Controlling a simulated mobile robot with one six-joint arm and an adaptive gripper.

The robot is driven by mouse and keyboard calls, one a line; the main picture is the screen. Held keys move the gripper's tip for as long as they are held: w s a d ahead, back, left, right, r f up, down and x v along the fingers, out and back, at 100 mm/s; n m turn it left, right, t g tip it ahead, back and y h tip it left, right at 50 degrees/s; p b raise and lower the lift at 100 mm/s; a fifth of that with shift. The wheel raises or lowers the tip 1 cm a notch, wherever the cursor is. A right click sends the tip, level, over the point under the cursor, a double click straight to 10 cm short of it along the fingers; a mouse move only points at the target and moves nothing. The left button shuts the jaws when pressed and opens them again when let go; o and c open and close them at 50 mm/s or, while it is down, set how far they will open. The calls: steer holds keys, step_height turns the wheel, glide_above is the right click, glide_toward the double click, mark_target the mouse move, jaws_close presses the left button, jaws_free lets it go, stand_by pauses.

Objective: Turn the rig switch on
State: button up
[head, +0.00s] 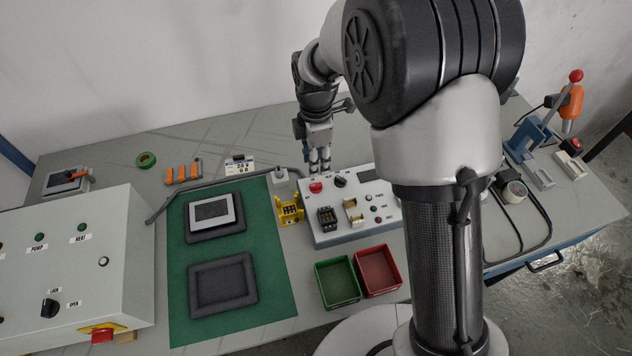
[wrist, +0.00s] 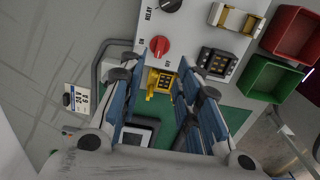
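The rig (head: 350,226) is a pale grey box on the table. Its red switch knob (head: 316,188) is at the box's back left corner. I cannot tell surely which label the knob points at. My gripper (head: 320,165) points down behind and above the knob. In the wrist view my gripper (wrist: 161,61) is open, its blue fingers apart with nothing held between them.
A black relay knob (head: 340,181) sits right of the red one. A yellow fixture (head: 288,209) stands close left of the rig. Green (head: 338,282) and red (head: 378,270) bins are in front. A green mat (head: 270,294) and a control cabinet (head: 120,262) lie left.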

mark_target(316, 184)
step_height(316, 184, down, 9)
steer(key=shift+r+b, duration=0.1)
steer(key=shift+b, duration=1.05)
steer(key=shift+c, duration=0.5)
jaws_close()
